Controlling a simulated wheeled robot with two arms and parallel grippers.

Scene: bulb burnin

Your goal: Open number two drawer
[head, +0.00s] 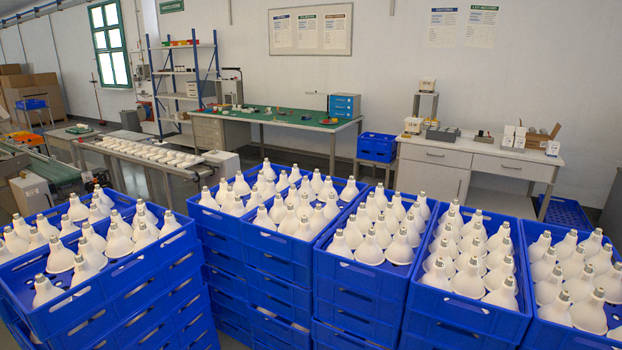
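A white workbench (480,160) at the back right has two drawer fronts side by side under its top, a left drawer (435,156) and a right drawer (498,167). Both look closed, and each has a dark handle. I cannot read a number on either. Neither of my grippers shows in the head view.
Stacked blue crates full of white bulbs (365,280) fill the foreground and stand between me and the benches. A conveyor with bulbs (150,150) is at left. Small boxes (515,135) sit on the white workbench.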

